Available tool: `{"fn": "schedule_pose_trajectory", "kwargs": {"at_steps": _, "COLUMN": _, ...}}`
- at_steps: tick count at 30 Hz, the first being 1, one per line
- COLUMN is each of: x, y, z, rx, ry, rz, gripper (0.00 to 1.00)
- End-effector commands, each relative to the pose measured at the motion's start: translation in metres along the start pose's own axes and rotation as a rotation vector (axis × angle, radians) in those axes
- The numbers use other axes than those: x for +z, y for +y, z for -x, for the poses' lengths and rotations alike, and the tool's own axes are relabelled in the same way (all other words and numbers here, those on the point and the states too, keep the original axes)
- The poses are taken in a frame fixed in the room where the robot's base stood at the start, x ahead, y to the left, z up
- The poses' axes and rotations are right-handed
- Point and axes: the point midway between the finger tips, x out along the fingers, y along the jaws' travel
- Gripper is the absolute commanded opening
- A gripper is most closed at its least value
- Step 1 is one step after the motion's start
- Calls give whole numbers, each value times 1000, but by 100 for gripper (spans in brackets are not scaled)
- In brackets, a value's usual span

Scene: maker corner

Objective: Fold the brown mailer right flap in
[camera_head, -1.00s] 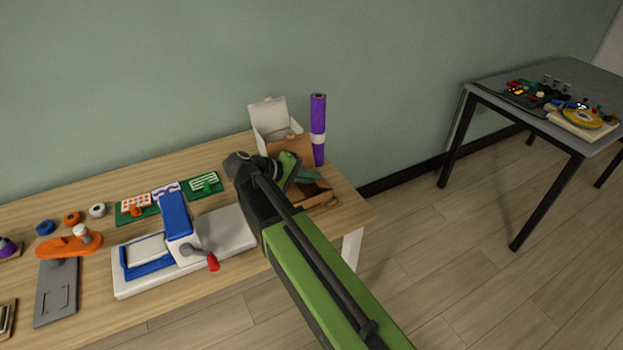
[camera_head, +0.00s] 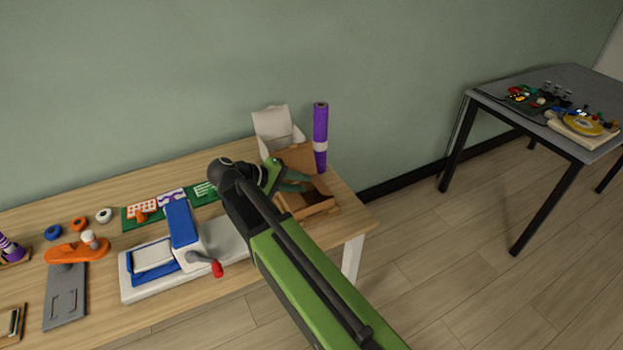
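The brown mailer (camera_head: 312,204) is an open cardboard box near the right end of the wooden table. A brown panel stands up at its back, and my arm covers part of its left side. I cannot make out its right flap clearly at this size. My gripper (camera_head: 297,182) is at the left and upper part of the mailer, with its greenish fingers reaching right over the opening. The fingers look spread apart, and nothing shows between them. Whether they touch the cardboard I cannot tell.
A white open box (camera_head: 276,128) and a purple roll (camera_head: 320,135) stand behind the mailer. A white and blue press with a red-tipped crank (camera_head: 184,240) is left of my arm. The table (camera_head: 345,211) has a narrow bare strip right of the mailer.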

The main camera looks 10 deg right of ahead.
Motion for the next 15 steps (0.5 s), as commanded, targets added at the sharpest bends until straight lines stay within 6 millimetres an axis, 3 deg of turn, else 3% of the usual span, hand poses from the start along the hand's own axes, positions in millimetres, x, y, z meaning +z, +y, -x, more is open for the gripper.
{"fn": "schedule_pose_trajectory", "kwargs": {"at_steps": 1, "x": -1, "y": 7, "z": 21, "rx": 0, "ry": 3, "rz": 2, "gripper": 24}}
{"fn": "schedule_pose_trajectory", "kwargs": {"at_steps": 6, "x": -1, "y": 6, "z": 68, "rx": 0, "ry": 3, "rz": 2, "gripper": 24}}
{"fn": "schedule_pose_trajectory", "kwargs": {"at_steps": 10, "x": -1, "y": 5, "z": 96, "rx": 0, "ry": 3, "rz": 1, "gripper": 24}}
{"fn": "schedule_pose_trajectory", "kwargs": {"at_steps": 15, "x": 0, "y": 2, "z": 115, "rx": 0, "ry": 1, "rz": 1, "gripper": 24}}
